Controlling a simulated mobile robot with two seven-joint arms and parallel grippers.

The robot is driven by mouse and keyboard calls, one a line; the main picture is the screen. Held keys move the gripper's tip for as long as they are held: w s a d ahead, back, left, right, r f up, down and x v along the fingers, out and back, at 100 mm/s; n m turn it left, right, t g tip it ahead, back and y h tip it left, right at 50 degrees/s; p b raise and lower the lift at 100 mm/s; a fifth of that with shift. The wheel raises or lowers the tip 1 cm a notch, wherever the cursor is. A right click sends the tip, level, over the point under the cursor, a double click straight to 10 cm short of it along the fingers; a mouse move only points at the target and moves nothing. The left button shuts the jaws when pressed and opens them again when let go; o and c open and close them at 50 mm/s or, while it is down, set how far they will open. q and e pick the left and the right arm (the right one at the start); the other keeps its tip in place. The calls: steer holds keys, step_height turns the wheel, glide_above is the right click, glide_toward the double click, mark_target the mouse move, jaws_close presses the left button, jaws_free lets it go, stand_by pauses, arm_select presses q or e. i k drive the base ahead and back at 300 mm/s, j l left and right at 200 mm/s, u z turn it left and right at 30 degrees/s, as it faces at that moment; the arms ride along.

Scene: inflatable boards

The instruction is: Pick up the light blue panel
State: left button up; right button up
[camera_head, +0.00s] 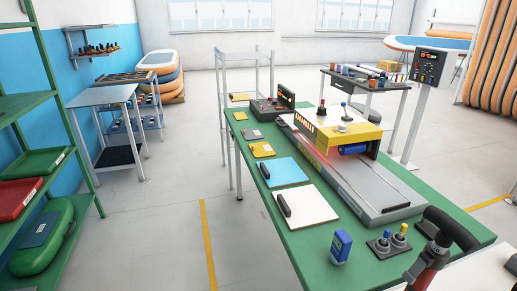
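The light blue panel (290,174) lies flat on the left side of the green table (322,247). A dark handle-like bar stands at its left edge. A white panel (310,205) with a similar dark bar lies nearer, just below it in the picture. A small yellow piece (262,150) lies farther back, just above it. Neither of my grippers shows in the head view, and nothing is seen touching the blue panel.
A blue box (340,246), small levers and a red-black tool (430,264) are at the table's near end. Green shelving (62,100) stands left. The floor between is clear.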

mark_target(283, 172)
steer(key=i+j+z, duration=0.1)
steer(key=z, duration=0.3)
steer(key=i+j+z, duration=0.2)
steer(key=z, duration=0.2)
steer(key=i+j+z, duration=0.2)
steer(key=z, duration=0.2)
steer(key=i+j+z, duration=0.1)
steer(key=j+z, duration=0.25)
steer(key=l, duration=0.05)
